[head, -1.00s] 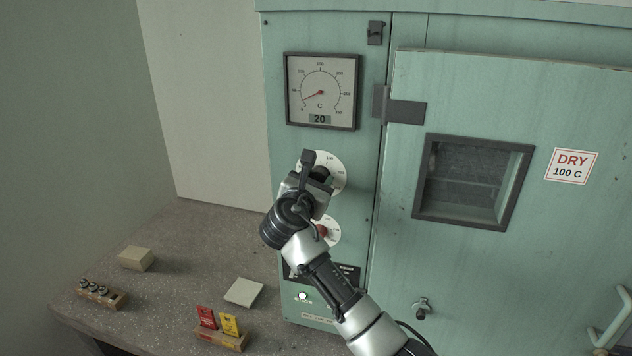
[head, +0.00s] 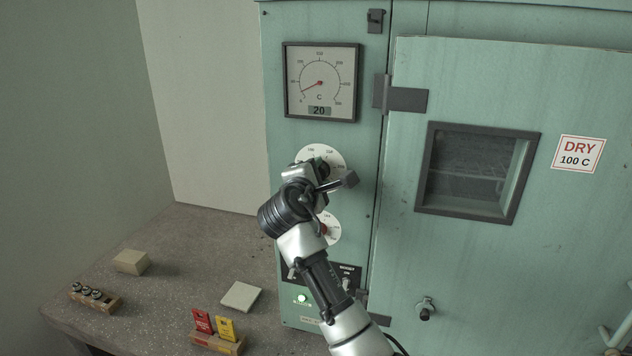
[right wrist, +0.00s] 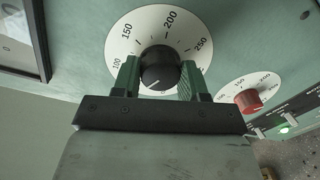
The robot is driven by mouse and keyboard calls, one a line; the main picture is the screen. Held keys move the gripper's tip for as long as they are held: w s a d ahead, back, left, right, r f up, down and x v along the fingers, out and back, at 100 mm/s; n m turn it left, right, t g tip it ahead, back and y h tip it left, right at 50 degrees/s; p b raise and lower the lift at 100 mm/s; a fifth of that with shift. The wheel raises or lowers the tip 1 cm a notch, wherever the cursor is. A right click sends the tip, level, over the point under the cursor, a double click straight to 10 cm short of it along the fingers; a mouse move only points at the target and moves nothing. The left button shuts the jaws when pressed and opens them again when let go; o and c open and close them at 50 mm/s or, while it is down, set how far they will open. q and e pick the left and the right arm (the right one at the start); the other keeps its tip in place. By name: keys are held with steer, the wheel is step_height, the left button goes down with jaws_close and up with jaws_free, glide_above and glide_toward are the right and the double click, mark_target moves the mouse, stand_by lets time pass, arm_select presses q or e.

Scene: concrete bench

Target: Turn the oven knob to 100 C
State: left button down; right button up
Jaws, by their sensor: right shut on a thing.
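The black oven knob (right wrist: 160,66) sits on a white dial (right wrist: 196,32) numbered 100, 150, 200 and 250 in the right wrist view. A white mark on the knob points to the lower left of that view, away from the 100. My right gripper (right wrist: 158,80) has its green fingers on both sides of the knob, shut on it. In the head view my right gripper (head: 318,170) covers most of the knob, and the upper dial (head: 322,154) shows around it. The gauge (head: 320,82) reads 20, with its red needle low at the left. My left gripper is not in view.
A smaller dial with a red knob (right wrist: 248,100) is just below. The oven door (head: 480,270) carries a "DRY 100 C" label (head: 577,154). On the bench (head: 165,265) are a block (head: 131,261), a pale square (head: 240,296) and small holders with red and yellow packets (head: 214,325).

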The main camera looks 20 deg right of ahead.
steer(key=shift+f+m+y+b, duration=0.15)
steer(key=shift+m+b, duration=0.95)
steer(key=shift+m, duration=0.8)
steer(key=shift+f+m+y+b, duration=0.15)
steer(key=shift+m+b, duration=0.95)
steer(key=shift+m, duration=0.8)
steer(key=shift+r+m, duration=0.1)
steer(key=shift+m, duration=0.2)
steer(key=o, duration=0.9)
steer(key=shift+r, duration=0.1)
